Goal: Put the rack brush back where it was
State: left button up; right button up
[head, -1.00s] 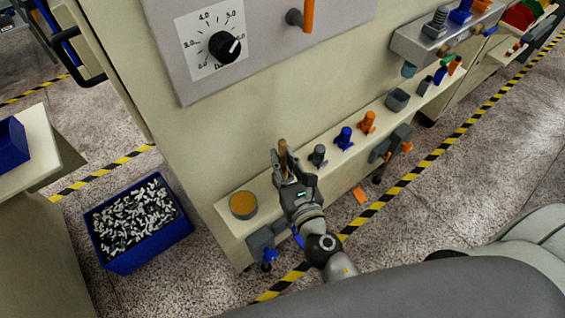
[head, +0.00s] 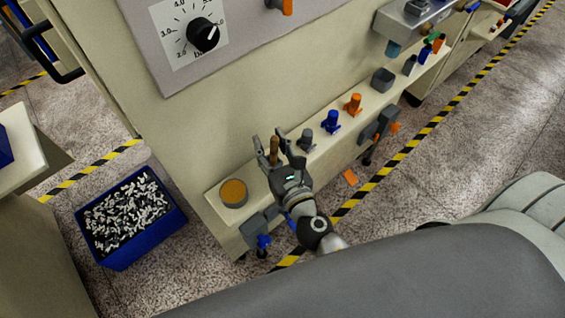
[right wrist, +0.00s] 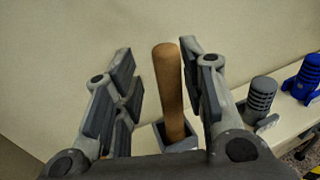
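The rack brush shows as a brown wooden handle (head: 273,151), upright on the machine's ledge. In the right wrist view the handle (right wrist: 168,85) rises slightly tilted, its lower end inside a small grey square holder (right wrist: 183,143). Its bristles are hidden. My right gripper (head: 271,142) is open, with one finger on each side of the handle. In the right wrist view the gripper (right wrist: 156,50) shows a clear gap to the left finger; the right finger is close to the handle, contact unclear. My left gripper is not in view.
The cream ledge (head: 317,157) also bears a round tan-topped tin (head: 233,193), and grey, blue (head: 331,122) and orange (head: 353,104) spindle-like pieces to the right of the brush. A blue crate of small parts (head: 131,218) stands on the floor at left.

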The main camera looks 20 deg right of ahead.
jog(key=s+b, duration=0.7)
jog(key=s, duration=0.5)
jog(key=shift+d+r, duration=0.2)
jog(key=shift+r, duration=0.1)
jog(key=s+f+m+g, duration=0.35)
jog(key=f+m, duration=0.35)
jog(key=f, duration=1.1)
jog(key=s+f+m+g, duration=0.2)
jog(key=f+m+g, duration=0.3)
jog(key=f, duration=1.3)
jog(key=s+d+f+m+g, duration=0.4)
jog(key=s+d+f+m, duration=0.1)
jog(key=s+f+m, duration=0.5)
jog(key=s+d+f+m+g, duration=0.4)
jog(key=s+f+m, duration=0.5)
jog(key=f+m, duration=0.3)
jog(key=shift+s+d+h, duration=0.3)
jog(key=shift+s+d, duration=0.1)
jog(key=shift+d, duration=0.05)
